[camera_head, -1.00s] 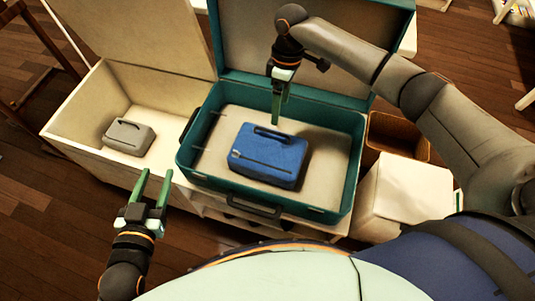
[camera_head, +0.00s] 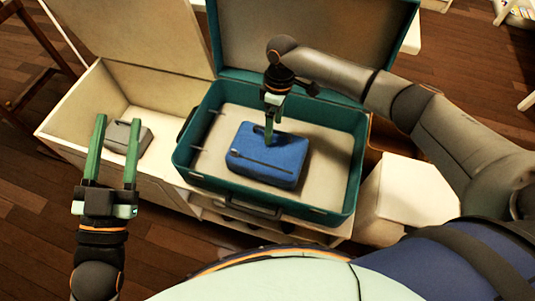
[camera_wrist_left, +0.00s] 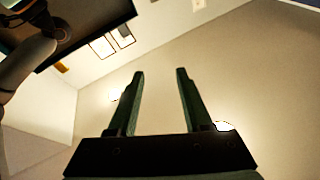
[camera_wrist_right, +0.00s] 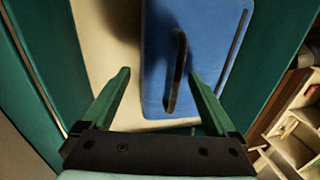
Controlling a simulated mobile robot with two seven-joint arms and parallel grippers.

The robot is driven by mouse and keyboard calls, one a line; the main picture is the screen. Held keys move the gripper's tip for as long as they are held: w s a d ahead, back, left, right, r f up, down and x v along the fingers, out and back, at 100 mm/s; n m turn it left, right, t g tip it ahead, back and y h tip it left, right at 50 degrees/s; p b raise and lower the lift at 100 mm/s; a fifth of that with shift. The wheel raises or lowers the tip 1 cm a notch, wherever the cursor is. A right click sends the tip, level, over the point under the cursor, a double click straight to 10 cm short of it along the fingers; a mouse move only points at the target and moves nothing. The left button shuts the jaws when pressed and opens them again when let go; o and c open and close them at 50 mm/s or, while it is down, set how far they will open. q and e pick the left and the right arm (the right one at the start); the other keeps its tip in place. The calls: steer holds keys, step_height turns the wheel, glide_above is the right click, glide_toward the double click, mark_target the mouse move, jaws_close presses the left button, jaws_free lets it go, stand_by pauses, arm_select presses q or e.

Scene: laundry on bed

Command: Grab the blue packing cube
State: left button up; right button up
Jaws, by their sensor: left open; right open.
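The blue packing cube (camera_head: 266,160) lies flat in the open teal suitcase (camera_head: 352,185). It has a dark handle strap on top, which shows clearly in the right wrist view (camera_wrist_right: 177,72). My right gripper (camera_head: 269,140) points down at the cube's far side, over the handle. In the right wrist view my right gripper (camera_wrist_right: 160,78) is open, with the handle between its fingers in the picture; I cannot tell whether they touch it. My left gripper (camera_head: 116,122) is open and empty, left of the suitcase. The left wrist view shows its fingers (camera_wrist_left: 160,75) against the ceiling.
A grey packing cube (camera_head: 128,136) sits in the pale open box (camera_head: 72,108) at the left. A white bin (camera_head: 408,190) stands right of the suitcase. The suitcase's raised lid (camera_head: 310,40) is behind my right gripper. Bare suitcase floor surrounds the blue cube.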

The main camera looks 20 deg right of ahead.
steer(key=shift+f, duration=0.35)
steer(key=shift+c, duration=0.4)
jaws_close()
steer(key=shift+s, duration=0.1)
stand_by(0.4)
